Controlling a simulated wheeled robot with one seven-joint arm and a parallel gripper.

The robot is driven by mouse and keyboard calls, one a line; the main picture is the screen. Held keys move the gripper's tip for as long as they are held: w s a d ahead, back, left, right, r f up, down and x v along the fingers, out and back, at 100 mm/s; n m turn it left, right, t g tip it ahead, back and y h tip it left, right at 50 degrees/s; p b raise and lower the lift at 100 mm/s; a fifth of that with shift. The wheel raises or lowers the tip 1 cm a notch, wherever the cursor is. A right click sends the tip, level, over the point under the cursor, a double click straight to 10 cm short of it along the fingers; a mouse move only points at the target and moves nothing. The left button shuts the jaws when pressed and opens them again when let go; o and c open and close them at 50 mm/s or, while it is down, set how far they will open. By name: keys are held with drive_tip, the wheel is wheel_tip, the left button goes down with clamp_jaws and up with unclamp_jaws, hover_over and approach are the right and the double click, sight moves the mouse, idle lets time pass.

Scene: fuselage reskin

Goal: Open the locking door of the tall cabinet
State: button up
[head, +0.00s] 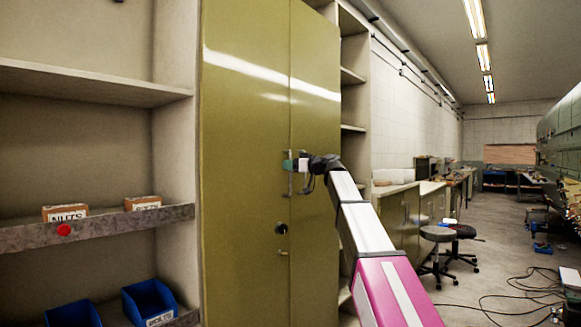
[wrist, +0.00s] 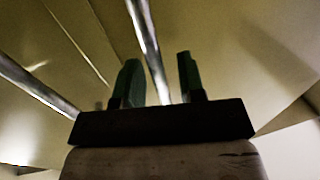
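The tall cabinet (head: 245,130) is olive green with two doors that look closed along a vertical seam. Upright metal bar handles (head: 290,184) sit near the seam at mid height, partly hidden by my gripper. A dark round lock (head: 281,228) and a small brass-coloured latch or key (head: 283,252) sit below them on the left door. My gripper (head: 295,165) is at the handles' upper part. In the wrist view its green fingers (wrist: 160,82) are apart, with one metal bar (wrist: 146,35) running between them. I see gaps on both sides. Another bar (wrist: 35,85) lies left, across the seam.
Open shelves at left hold boxes marked nuts (head: 65,213) and rivets (head: 143,203), plus blue bins (head: 150,302). More shelves stand right of the cabinet. A workbench (head: 400,215) and stools (head: 438,234) stand farther right. Cables (head: 500,300) lie on the floor.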

clamp_jaws()
